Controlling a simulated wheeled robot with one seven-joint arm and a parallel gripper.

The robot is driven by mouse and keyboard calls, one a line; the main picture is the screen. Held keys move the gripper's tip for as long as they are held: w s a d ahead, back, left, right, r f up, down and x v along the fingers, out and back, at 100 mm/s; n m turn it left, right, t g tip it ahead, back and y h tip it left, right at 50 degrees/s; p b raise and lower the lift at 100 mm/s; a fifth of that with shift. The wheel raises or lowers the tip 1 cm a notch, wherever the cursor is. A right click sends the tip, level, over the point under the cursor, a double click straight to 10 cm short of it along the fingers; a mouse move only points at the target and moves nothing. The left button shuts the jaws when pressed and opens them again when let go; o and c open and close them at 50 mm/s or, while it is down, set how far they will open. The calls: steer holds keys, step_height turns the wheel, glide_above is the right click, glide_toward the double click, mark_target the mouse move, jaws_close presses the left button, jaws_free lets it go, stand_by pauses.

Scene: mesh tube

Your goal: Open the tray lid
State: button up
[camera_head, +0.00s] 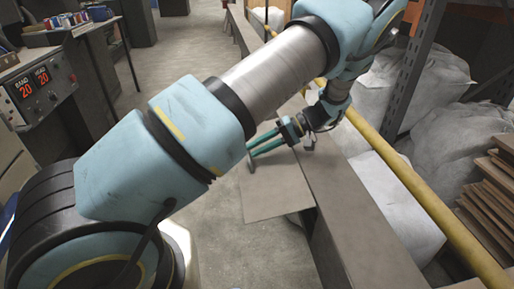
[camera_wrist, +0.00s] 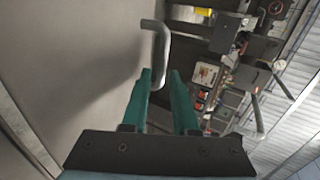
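The tray lid (camera_head: 278,190) is a flat grey-brown panel at the left side of a long grey tray (camera_head: 340,190) in the head view. In the wrist view the lid (camera_wrist: 75,60) fills the left side. A bent metal handle (camera_wrist: 165,45) stands out from the lid's edge. My gripper (camera_head: 250,148) has green fingers pointing left over the lid's far edge, close to the handle. In the wrist view my gripper (camera_wrist: 160,74) has its fingers apart, with the handle's near end between the tips. I cannot tell whether either finger touches it.
A yellow rail (camera_head: 400,170) and a metal rack post (camera_head: 412,70) run along the right. White wrapped bags (camera_head: 455,145) and stacked brown boards (camera_head: 490,190) lie beyond. A control panel (camera_head: 40,90) with red displays stands at left. The floor (camera_head: 240,235) left of the lid is clear.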

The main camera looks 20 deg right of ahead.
step_height(320, 180, up, 5)
steer(key=b, duration=0.2)
glide_above(289, 150)
stand_by(0.5)
steer(key=w+a+r+g+h+p, duration=0.2)
steer(key=a+r+h, duration=0.1)
steer(key=a, duration=0.5)
steer(key=w+a+r+g+h+p, duration=0.2)
steer(key=a+r+h+p, duration=0.1)
steer(key=a, duration=0.6)
steer(key=s+a+r+t+h+p, duration=0.2)
steer(key=s+a+r+h, duration=0.1)
steer(key=a, duration=0.5)
steer(key=s+a+r+t+h+p, duration=0.2)
steer(key=s+a+r+h+p, duration=0.1)
steer(key=s+a+r, duration=0.3)
steer(key=shift+a+h, duration=0.3)
steer(key=shift+a, duration=0.8)
steer(key=shift+o, duration=0.4)
